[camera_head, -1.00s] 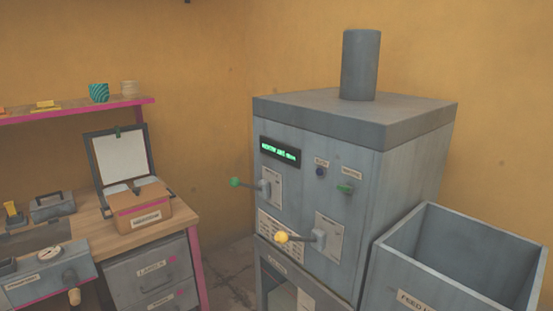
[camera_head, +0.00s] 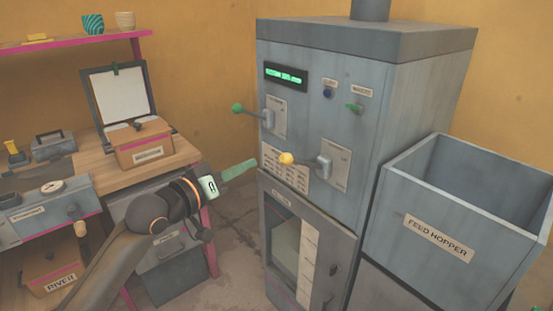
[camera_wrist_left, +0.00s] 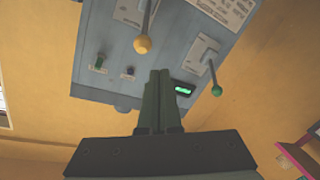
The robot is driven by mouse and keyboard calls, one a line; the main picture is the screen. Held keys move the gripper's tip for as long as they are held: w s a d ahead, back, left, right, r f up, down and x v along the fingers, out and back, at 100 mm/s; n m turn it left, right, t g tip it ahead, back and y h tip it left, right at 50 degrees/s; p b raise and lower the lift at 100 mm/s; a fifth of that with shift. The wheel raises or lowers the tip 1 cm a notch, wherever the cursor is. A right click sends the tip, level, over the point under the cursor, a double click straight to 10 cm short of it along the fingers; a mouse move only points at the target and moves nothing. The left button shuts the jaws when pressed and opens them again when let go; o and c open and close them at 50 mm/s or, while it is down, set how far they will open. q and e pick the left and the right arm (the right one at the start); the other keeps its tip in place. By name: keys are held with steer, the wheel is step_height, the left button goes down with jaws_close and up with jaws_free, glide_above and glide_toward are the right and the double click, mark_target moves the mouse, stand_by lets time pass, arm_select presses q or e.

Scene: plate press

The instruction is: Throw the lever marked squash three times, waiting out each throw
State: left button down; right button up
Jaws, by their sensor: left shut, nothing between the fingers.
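The grey press (camera_head: 315,85) has two levers on its front face. The upper-left lever has a green knob (camera_head: 238,109) and sticks out to the left; it shows in the left wrist view (camera_wrist_left: 216,91). The lower lever has a yellow knob (camera_head: 286,158), also in the left wrist view (camera_wrist_left: 142,44). Their plates are too small to read, so I cannot tell which is marked squash. A green-lit display (camera_head: 286,76) sits above them; its text is unreadable. My left gripper (camera_head: 253,165) is shut and empty, pointing at the press, left of the yellow knob. My right gripper is not visible.
The feed hopper (camera_head: 438,238) stands open-topped right of the press. A lower door with a window (camera_head: 284,242) sits below the levers. The workbench (camera_head: 170,160) with boxes and drawers is at left. A blue button (camera_head: 328,94) and green switch (camera_head: 354,107) are on the press.

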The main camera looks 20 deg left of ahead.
arm_select(q)
steer(key=shift+t+h, duration=0.3)
step_height(320, 180, up, 4)
steer(key=shift+s+a+r, duration=0.1)
steer(key=shift+r, duration=0.1)
steer(key=x, duration=1)
steer(key=s+f, duration=0.1)
steer(key=s+d+f+p, duration=0.1)
steer(key=f, duration=0.1)
steer(key=shift+d+f, duration=0.15)
steer(key=shift+f, duration=0.05)
